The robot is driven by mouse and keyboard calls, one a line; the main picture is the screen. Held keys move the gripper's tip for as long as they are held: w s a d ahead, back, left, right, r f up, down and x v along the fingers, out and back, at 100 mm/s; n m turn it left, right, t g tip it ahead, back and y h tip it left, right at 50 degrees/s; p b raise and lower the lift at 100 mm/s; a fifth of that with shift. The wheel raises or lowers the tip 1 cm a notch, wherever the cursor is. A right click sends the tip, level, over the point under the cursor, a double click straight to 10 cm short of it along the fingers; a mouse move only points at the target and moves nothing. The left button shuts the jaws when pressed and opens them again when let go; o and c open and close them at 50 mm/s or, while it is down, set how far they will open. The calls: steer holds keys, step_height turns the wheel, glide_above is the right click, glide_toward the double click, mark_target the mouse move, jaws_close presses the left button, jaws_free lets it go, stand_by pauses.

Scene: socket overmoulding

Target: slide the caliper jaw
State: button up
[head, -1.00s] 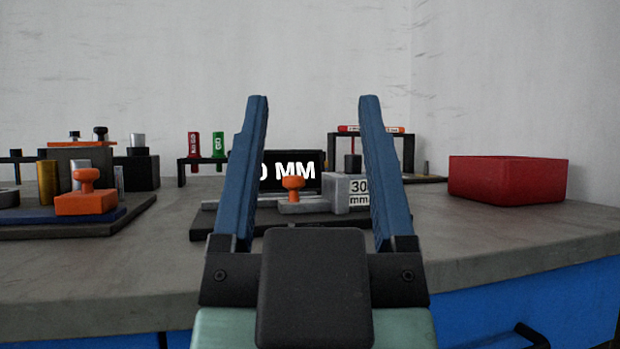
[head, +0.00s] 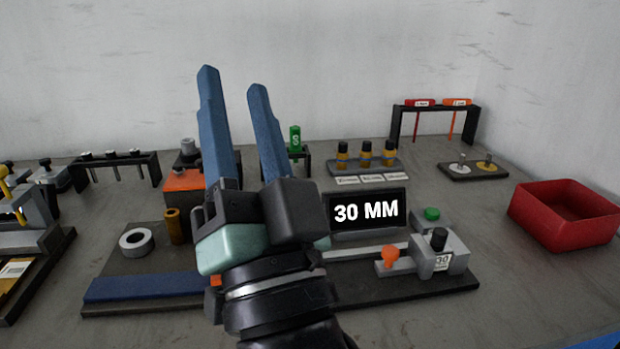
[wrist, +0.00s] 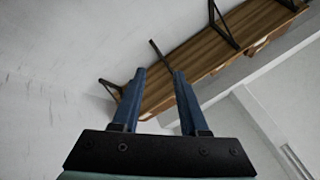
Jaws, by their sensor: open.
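The caliper fixture lies on a dark base plate at the front centre in the head view. Its pale rail (head: 365,252) carries a slider with an orange knob (head: 390,257), close to the grey block (head: 440,258) labelled 30 at the right end. The display (head: 367,211) behind it reads 30 MM. My gripper (head: 233,80) is open and empty, its blue fingers pointing up, to the left of the knob and well apart from it. My wrist hides the left part of the rail. The fingers also show in the wrist view (wrist: 160,72), with no caliper in sight.
A green button (head: 432,214) sits behind the grey block. A red bin (head: 565,212) stands at the right. A holder with several small bottles (head: 368,165) and a black rack (head: 436,108) stand behind. A grey ring (head: 136,242) and a brass cylinder (head: 174,226) stand left.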

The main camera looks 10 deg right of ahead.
step_height(320, 180, down, 3)
steer(key=w+d+m+h+p, duration=0.15)
steer(key=m+p, duration=0.25)
steer(key=m, duration=0.4)
steer(key=m+g+h+p, duration=0.8)
steer(key=m+h+p, duration=0.3)
steer(key=m, duration=1.7)
glide_toward(390, 258)
steer(key=shift+s+a+r+y, duration=0.1)
steer(key=shift+s+r+y, duration=0.05)
steer(key=shift+s, duration=0.3)
steer(key=shift+s+r+y, duration=0.1)
steer(key=shift+s+r, duration=0.05)
steer(key=shift+s, duration=0.25)
steer(key=shift+f, duration=0.2)
steer(key=p+x, duration=0.1)
steer(key=x, duration=1.2)
steer(key=shift+p, duration=0.3)
jaws_close()
steer(key=shift+s+a, duration=0.1)
